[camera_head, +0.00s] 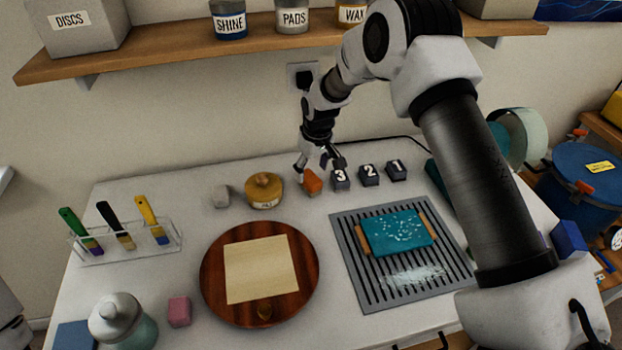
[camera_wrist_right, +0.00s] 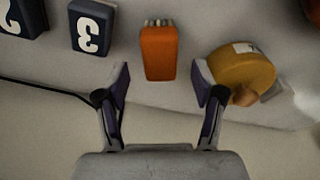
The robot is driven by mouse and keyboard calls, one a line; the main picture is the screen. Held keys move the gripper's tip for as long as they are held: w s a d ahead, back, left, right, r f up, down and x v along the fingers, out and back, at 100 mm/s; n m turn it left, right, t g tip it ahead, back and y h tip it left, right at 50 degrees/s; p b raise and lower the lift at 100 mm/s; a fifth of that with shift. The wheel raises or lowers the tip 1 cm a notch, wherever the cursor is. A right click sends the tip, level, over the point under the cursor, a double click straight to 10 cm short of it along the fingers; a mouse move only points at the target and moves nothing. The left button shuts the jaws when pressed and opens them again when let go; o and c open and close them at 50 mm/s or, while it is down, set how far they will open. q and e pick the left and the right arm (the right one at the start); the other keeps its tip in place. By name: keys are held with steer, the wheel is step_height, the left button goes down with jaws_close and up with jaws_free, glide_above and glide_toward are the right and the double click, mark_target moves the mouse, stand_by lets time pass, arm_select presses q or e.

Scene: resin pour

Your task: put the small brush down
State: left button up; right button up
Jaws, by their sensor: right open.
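A small orange block (camera_head: 312,183) with short pale bristle-like tips at one end stands on the table at the back. It looks like the small brush and also shows in the right wrist view (camera_wrist_right: 158,54). My right gripper (camera_head: 314,166) is just above and behind it, jaws open. In the right wrist view the orange block lies between and just beyond the fingertips, with a gap on each side. Three brushes with green, black and yellow (camera_head: 149,215) handles stand in a clear rack (camera_head: 125,246) at the left. My left gripper is not in view.
Numbered dark blocks, including the 3 (camera_head: 340,180), stand right of the orange block. A round yellow-brown item (camera_head: 264,190) stands left of it. A round wooden board (camera_head: 215,292) and a slatted grey tray (camera_head: 352,273) lie in front. A shelf (camera_head: 185,50) hangs above.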

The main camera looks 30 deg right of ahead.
mark_target(315, 182)
step_height(315, 182, up, 8)
steer(key=s+b, duration=0.1)
steer(key=shift+s, duration=0.15)
steer(key=shift+d, duration=0.1)
